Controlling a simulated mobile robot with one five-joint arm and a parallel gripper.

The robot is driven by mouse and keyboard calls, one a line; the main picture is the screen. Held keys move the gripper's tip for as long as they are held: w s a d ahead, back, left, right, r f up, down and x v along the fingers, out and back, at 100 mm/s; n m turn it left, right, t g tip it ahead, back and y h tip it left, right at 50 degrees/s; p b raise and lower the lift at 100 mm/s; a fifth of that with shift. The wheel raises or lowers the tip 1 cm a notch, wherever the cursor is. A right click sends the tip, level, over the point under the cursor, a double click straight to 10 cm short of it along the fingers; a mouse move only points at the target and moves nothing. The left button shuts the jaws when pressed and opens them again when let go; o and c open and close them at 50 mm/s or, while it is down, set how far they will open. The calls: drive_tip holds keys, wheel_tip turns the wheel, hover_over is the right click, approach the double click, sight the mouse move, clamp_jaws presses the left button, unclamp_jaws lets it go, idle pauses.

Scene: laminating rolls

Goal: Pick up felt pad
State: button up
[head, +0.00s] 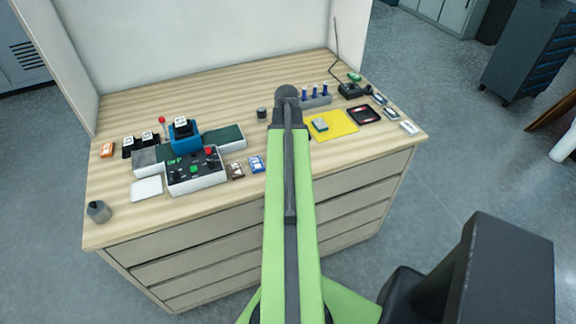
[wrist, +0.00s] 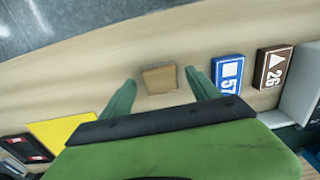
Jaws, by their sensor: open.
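A small tan, square-shaped block (wrist: 159,79), which looks like the felt pad, lies on the wooden bench top in the wrist view. My gripper (wrist: 159,76) is open, its two green fingers pointing at the block, one on each side in the picture. Nothing is between the fingers except the view of the block. I cannot tell how high the fingertips are above the bench. In the head view my own arm hides the gripper and the block.
A blue tile marked 57 (wrist: 229,74) and a brown tile marked 26 (wrist: 272,67) lie to the right in the wrist view. A yellow sheet (wrist: 50,132) lies to the left. A control box (head: 196,179) stands left of my arm. The bench's front edge is near.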

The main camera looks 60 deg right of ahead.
drive_tip(key=shift+f, duration=0.7)
drive_tip(key=shift+r, duration=0.2)
drive_tip(key=c, duration=1.5)
drive_tip(key=shift+r+p, duration=0.55)
drive_tip(key=shift+p, duration=0.05)
wheel_tip(320, 180, up, 4)
drive_tip(key=p, duration=0.4)
drive_tip(key=s+r+p, duration=0.2)
drive_tip(key=s, duration=0.1)
drive_tip(key=s+d+r+p, duration=0.1)
drive_tip(key=s+r+p, duration=0.1)
drive_tip(key=s, duration=0.2)
drive_tip(key=s+r+p, duration=0.2)
drive_tip(key=s, duration=0.2)
drive_tip(key=shift+s+d, duration=0.25)
